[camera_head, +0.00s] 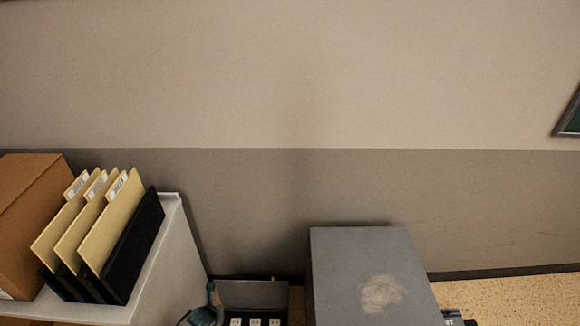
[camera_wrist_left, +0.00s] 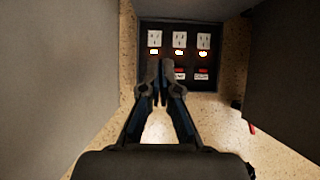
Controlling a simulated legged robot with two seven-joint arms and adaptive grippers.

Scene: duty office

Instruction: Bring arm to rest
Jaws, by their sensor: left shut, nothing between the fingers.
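My left gripper (camera_wrist_left: 161,84) shows in the left wrist view, its two dark fingers together and nothing between them. It points toward a dark panel (camera_wrist_left: 212,62) with white sockets and lit orange switches, and sits between two grey surfaces. Whether the fingertips touch the panel cannot be told. In the head view, a dark teal and black shape (camera_head: 203,312) at the bottom edge beside the panel may be part of my left arm. My right gripper is in neither view.
A grey cabinet (camera_head: 365,265) with a pale worn patch stands right of the socket panel. At left, a light-topped surface (camera_head: 160,265) bears a black file rack (camera_head: 135,250) with tan folders (camera_head: 110,220) and a cardboard box (camera_head: 28,205). Speckled floor (camera_head: 520,295) shows at right.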

